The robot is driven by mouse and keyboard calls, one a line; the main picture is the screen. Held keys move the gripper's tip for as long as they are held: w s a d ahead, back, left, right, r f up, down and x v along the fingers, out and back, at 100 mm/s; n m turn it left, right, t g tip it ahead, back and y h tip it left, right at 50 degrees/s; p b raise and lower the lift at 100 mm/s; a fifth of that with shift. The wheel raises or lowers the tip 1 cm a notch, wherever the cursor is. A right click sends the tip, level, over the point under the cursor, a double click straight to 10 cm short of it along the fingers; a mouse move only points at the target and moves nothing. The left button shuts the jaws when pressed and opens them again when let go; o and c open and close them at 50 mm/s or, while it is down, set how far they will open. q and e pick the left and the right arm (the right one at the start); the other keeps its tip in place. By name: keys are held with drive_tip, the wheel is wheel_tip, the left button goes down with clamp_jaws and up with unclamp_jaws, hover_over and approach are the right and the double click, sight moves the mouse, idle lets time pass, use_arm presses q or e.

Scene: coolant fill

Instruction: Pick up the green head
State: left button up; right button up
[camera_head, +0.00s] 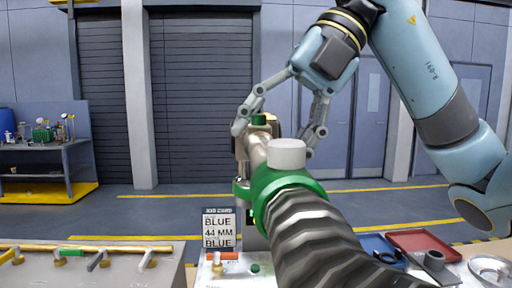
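A large bright green collar (285,183) with a pale grey knob (286,153) on top sits in the middle of the head view. A grey corrugated hose (320,240) runs from it toward me. A pale metal body (256,150) extends behind the collar, with a small green piece (259,119) at its far upper end. My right gripper (275,139) comes down from above, its fingers spread wide on either side of this metal body. It looks open; I cannot tell whether a finger touches. My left gripper is not in view.
A card (219,229) reads "BLUE 44 MM BLUE". A grey bench (95,272) with several pipe fittings is at lower left. A red tray (424,242) and a blue tray (376,244) lie at lower right. A workbench (40,165) stands far left.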

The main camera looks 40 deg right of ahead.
drive_tip(key=shift+x, duration=1.25)
clamp_jaws()
